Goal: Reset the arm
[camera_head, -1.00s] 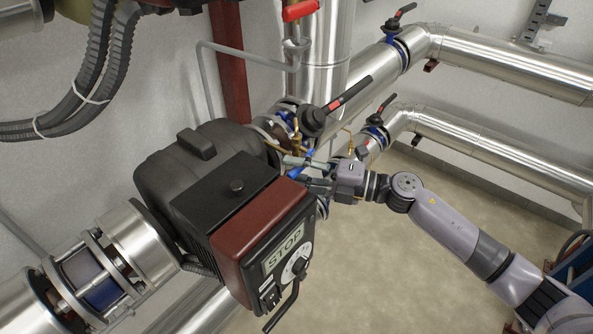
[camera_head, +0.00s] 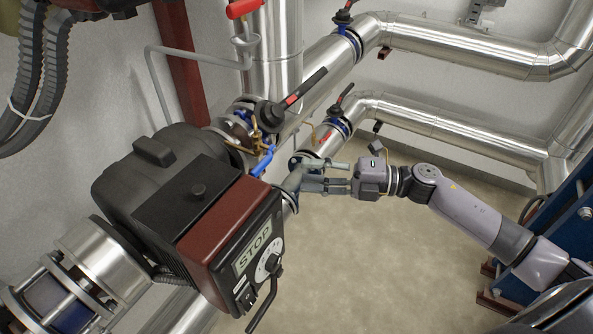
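My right gripper (camera_head: 312,184) reaches in from the right in the head view, its fingers pointing left. It appears in front of the lower pipe joint, to the right of the actuator box (camera_head: 215,232) with the STOP label. A visible gap separates the gripper's body from this box. The fingers overlap with grey parts behind them, so I cannot tell how far apart they are. I see nothing clearly held. My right arm (camera_head: 465,213) stretches out to the lower right. My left gripper is not in view.
A blue lever (camera_head: 262,160) and a black-and-red valve handle (camera_head: 303,90) stand near the actuator. A silver pipe (camera_head: 450,130) runs behind my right arm. A dark blue frame (camera_head: 572,225) stands at the right. The floor (camera_head: 365,265) below the arm is clear.

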